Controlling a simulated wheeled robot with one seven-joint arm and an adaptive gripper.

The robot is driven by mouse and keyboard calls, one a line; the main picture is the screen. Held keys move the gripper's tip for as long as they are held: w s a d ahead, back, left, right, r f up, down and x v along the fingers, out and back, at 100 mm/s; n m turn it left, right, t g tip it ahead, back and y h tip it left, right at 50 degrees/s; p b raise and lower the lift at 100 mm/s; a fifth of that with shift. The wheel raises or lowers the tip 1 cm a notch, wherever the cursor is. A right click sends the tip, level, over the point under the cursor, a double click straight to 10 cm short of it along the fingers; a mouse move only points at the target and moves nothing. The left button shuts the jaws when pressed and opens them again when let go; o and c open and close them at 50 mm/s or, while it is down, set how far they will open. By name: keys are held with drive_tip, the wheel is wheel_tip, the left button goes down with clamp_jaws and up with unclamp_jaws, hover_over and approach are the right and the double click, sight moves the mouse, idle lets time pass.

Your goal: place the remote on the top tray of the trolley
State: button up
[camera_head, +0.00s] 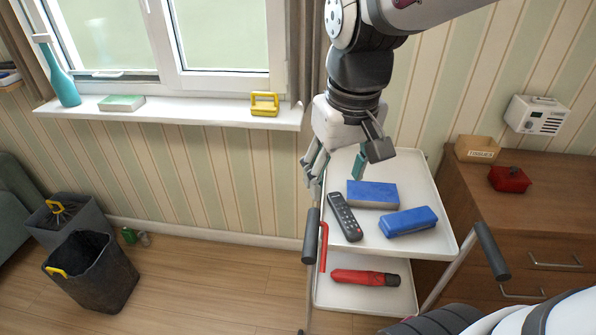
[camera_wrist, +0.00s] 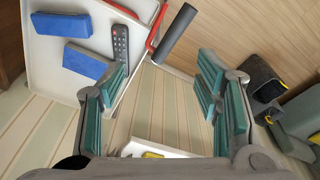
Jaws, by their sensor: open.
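The dark grey remote (camera_head: 344,215) lies on the top tray (camera_head: 432,195) of the white trolley, along the tray's left side. In the wrist view the remote (camera_wrist: 120,44) shows near the tray's edge, partly hidden by a finger. My gripper (camera_head: 338,166) is open and empty. It hangs above the tray's back left part, apart from the remote. In the wrist view its teal-padded fingers (camera_wrist: 157,98) stand wide apart with nothing between them.
On the top tray, a blue book-like box (camera_head: 372,194) and a blue case (camera_head: 408,222) lie right of the remote. A red object (camera_head: 365,277) lies on the lower shelf. A wooden dresser (camera_head: 520,225) stands right. Bins (camera_head: 92,272) stand on the floor at left.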

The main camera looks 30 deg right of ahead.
drive_tip(key=s+a+r+n+t, duration=0.1)
drive_tip(key=s+a, duration=0.3)
drive_tip(key=s, duration=0.6)
drive_tip(key=shift+s+a+y, duration=0.25)
drive_tip(key=shift+a+y, duration=0.05)
drive_tip(key=shift+a, duration=0.05)
drive_tip(key=shift+r, duration=0.1)
drive_tip(key=shift+t, duration=0.6)
wheel_tip(320, 180, up, 5)
drive_tip(key=p, duration=0.4)
